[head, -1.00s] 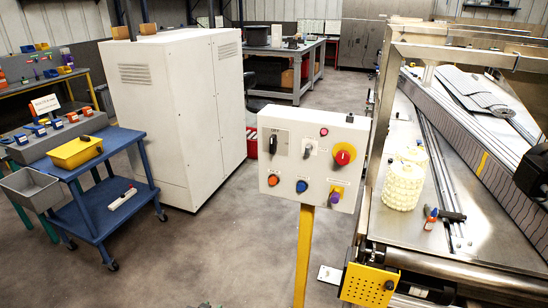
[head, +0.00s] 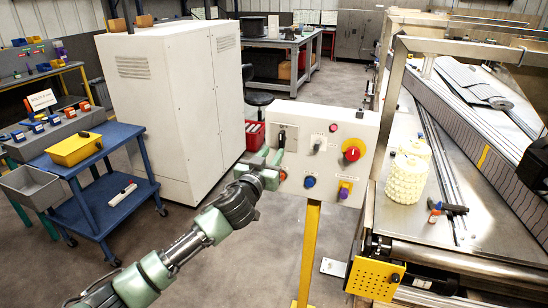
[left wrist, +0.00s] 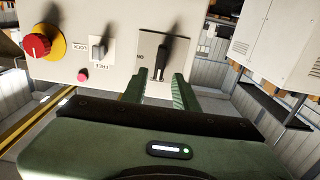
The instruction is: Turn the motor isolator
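The motor isolator (head: 282,137) is a black handle on a pale plate at the upper left of the white control panel (head: 330,122). In the left wrist view the isolator handle (left wrist: 160,62) shows at the top middle, with an "ON" mark beside it. My left gripper (head: 272,163) is in front of the panel's left side, partly covering the isolator plate and the orange button. In the left wrist view its fingers (left wrist: 159,84) are apart, with the handle's end between or just beyond the tips and gaps on both sides. My right gripper is not in view.
The panel also carries a red knob on yellow (head: 353,152), a grey selector (head: 318,142), a blue button (head: 309,182) and a purple knob (head: 344,190). It stands on a yellow post (head: 308,250). The conveyor frame (head: 460,265) is close on the right. Open floor lies left.

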